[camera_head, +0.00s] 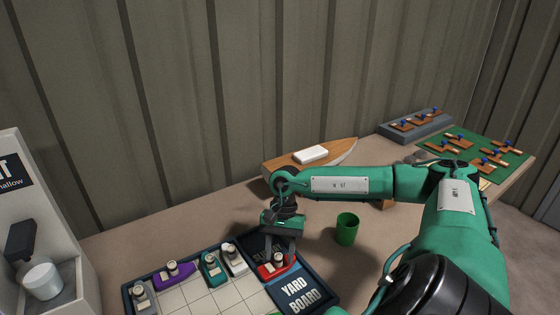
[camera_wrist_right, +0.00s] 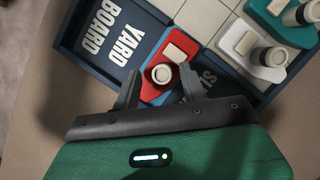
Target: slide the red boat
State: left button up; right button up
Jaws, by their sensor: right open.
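The red boat (camera_head: 265,270) sits at the right end of the yard board (camera_head: 318,276), beside the white grid, with a pale cylinder and a cream block on top. It also shows in the right wrist view (camera_wrist_right: 151,92), on a dark blue section with partly hidden lettering. My right gripper (camera_head: 278,257) points down over the boat. In the right wrist view its two fingers (camera_wrist_right: 160,80) are apart, one on each side of the boat's cylinder end. I cannot tell whether they touch it. My left gripper is not in view.
Purple (camera_head: 174,275), teal (camera_head: 212,272), white (camera_head: 234,260) and grey (camera_head: 143,296) boats line the board's far edge. A green cup (camera_head: 347,229) stands right of the board. A wooden hull-shaped board (camera_head: 284,165) lies behind my right arm. Several grid squares are bare.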

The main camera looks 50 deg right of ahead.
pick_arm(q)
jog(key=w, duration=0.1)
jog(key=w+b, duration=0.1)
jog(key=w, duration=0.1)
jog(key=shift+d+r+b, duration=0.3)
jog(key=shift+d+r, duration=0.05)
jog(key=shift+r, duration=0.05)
pick_arm(e)
jog(key=v, duration=1.2)
jog(key=shift+d+r, duration=0.25)
jog(key=shift+r, duration=0.05)
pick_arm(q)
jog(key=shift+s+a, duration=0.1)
